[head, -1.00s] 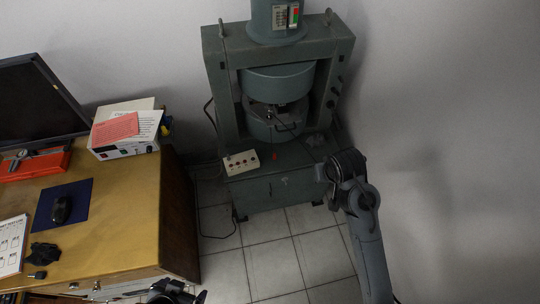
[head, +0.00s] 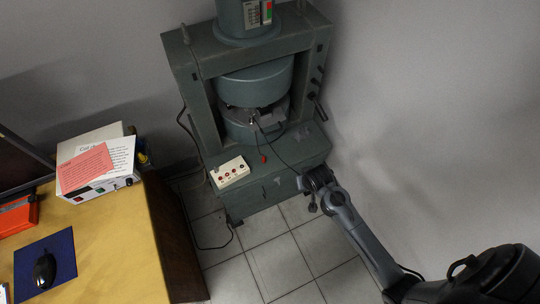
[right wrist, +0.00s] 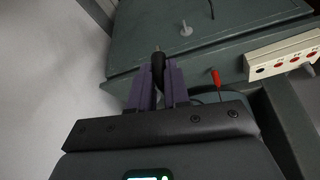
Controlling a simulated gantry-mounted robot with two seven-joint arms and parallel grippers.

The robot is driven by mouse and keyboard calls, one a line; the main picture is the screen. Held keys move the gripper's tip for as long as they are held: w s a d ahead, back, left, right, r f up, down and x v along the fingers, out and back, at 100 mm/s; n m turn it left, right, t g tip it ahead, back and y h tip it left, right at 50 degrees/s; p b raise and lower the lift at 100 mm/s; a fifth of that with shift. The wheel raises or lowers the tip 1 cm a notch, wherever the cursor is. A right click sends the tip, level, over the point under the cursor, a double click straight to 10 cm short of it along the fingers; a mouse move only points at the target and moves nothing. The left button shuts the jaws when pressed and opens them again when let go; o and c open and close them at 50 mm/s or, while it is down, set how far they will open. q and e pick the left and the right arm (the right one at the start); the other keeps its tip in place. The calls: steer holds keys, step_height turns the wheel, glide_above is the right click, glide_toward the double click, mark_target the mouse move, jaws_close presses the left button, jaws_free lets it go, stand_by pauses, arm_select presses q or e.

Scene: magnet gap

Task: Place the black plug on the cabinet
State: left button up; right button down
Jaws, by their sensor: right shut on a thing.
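The black plug (right wrist: 158,68) is held between the purple fingers of my right gripper (right wrist: 160,82), pointing away from the wrist. In the head view my right gripper (head: 312,180) is at the right front corner of the green cabinet (head: 285,182). A thin dark cable runs from the magnet gap toward this gripper; the plug itself is too small to make out there. The cabinet's top also shows in the right wrist view (right wrist: 225,18), beyond the fingertips. I cannot tell whether the plug touches it. My left gripper is not in view.
A red plug (head: 263,158) is at the cabinet's front and shows in the right wrist view (right wrist: 215,77). A white control box (head: 230,172) with red terminals stands at the cabinet's left front. The magnet (head: 255,83) rises behind. A wooden desk (head: 110,240) is at left.

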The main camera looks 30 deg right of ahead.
steer(key=w+d+b, duration=0.2)
steer(key=w+b, duration=0.1)
steer(key=w, duration=0.6)
steer(key=w+d+b, duration=0.2)
steer(key=w+b, duration=0.1)
steer(key=w, duration=0.7)
steer(key=f+b, duration=0.1)
steer(key=f, duration=0.1)
steer(key=f+b, duration=0.1)
steer(key=f, duration=0.1)
steer(key=f+b, duration=0.1)
steer(key=f, duration=0.2)
steer(key=shift+s+a+f, duration=0.1)
steer(key=shift+s+a, duration=0.05)
steer(key=shift+a, duration=0.1)
steer(key=shift+f, duration=0.15)
steer(key=shift+w, duration=0.25)
steer(key=c, duration=1.1)
jaws_free()
